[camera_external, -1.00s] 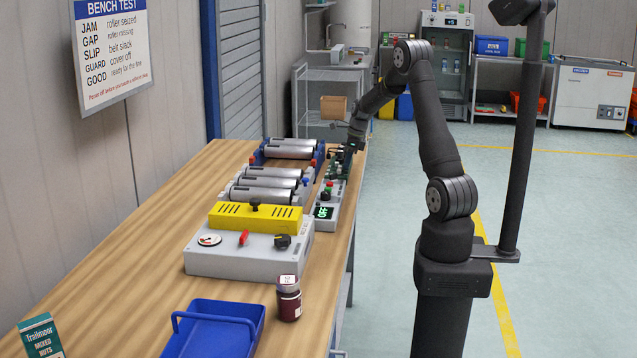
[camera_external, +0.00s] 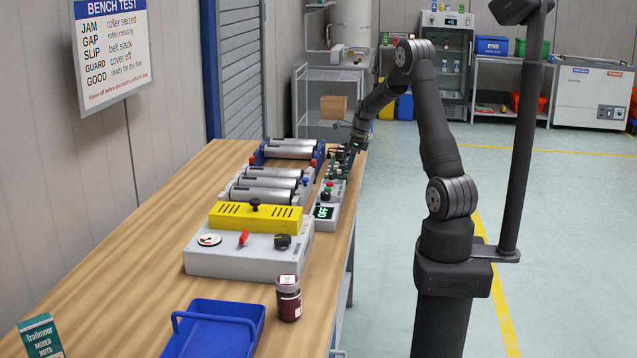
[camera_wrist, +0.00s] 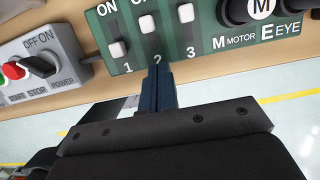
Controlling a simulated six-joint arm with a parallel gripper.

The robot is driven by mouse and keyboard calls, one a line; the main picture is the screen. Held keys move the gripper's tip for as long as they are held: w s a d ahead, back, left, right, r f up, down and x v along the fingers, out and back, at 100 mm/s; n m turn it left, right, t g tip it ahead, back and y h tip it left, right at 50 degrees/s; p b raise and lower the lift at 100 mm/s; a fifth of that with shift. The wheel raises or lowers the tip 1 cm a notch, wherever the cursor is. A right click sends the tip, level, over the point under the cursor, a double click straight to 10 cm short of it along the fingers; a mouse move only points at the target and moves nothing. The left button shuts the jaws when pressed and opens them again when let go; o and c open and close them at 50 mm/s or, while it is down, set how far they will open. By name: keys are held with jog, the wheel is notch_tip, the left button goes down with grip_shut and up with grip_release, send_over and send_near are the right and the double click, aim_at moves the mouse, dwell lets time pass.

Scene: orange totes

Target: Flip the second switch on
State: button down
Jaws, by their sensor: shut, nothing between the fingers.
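The green switch panel (camera_wrist: 210,50) spans the top of the wrist view, with white switch knobs in dark slots over the numbers 1, 2 and 3. The second switch's knob (camera_wrist: 147,23) sits in the upper part of its slot, towards the ON side. The first switch's knob (camera_wrist: 117,50) is low in its slot. The third switch's knob (camera_wrist: 186,13) is high. My gripper (camera_wrist: 158,68) is shut and empty, its dark blue fingertips at the number 2, below the second knob and apart from it. In the external view, my gripper (camera_external: 357,143) is over the panel at the bench's far right.
A grey control box (camera_wrist: 40,68) with red and black controls is left of the panel. Rollers (camera_external: 265,183) and a yellow cover (camera_external: 255,217) lie left. Open floor is right of the bench (camera_external: 190,190).

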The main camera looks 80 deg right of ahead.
jog(key=v, duration=1)
jog(key=shift+s, duration=0.4)
jog(key=shift+f, duration=0.1)
jog(key=x, duration=0.8)
jog(key=shift+w+f, duration=0.1)
jog(key=shift+f, duration=0.15)
jog(key=shift+s+f, duration=0.65)
jog(key=v, duration=0.6)
jog(key=shift+s+f, duration=0.1)
jog(key=shift+s, duration=0.15)
